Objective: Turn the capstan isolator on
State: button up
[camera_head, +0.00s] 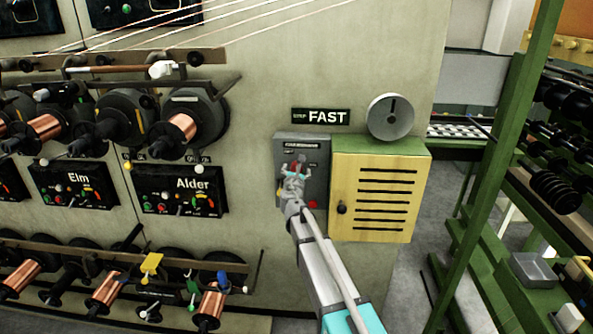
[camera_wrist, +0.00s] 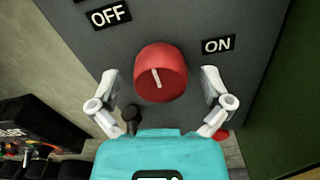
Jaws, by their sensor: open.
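The capstan isolator is a grey box (camera_head: 318,150) on the pale machine wall, below the FAST sign. Its red knob (camera_wrist: 160,72) fills the middle of the wrist view, with an OFF label (camera_wrist: 108,14) at upper left and an ON label (camera_wrist: 219,45) at upper right. The white line on the knob tilts up and slightly left, leaning toward the OFF side. My gripper (camera_wrist: 159,78) is open, its two fingers on either side of the knob. A gap shows between each finger and the knob. In the head view my gripper (camera_head: 295,172) partly covers the box's front.
A yellow louvred cabinet (camera_head: 378,225) stands close to the right of the box, with a grey disc (camera_head: 391,117) above it. A red button (camera_head: 312,204) is low on the box. Spools and Alder panel (camera_head: 180,190) are at left; a green rack (camera_head: 500,150) is at right.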

jog(key=shift+c, duration=0.3)
jog(key=c, duration=1.1)
jog(key=shift+m, duration=0.5)
jog(key=m, duration=0.3)
jog(key=shift+m, duration=0.3)
jog(key=m, duration=0.4)
jog(key=shift+a+m, duration=0.1)
jog(key=shift+m, duration=0.2)
jog(key=m, duration=0.4)
jog(key=shift+r, duration=0.1)
jog(key=m, duration=0.4)
jog(key=shift+m, duration=0.4)
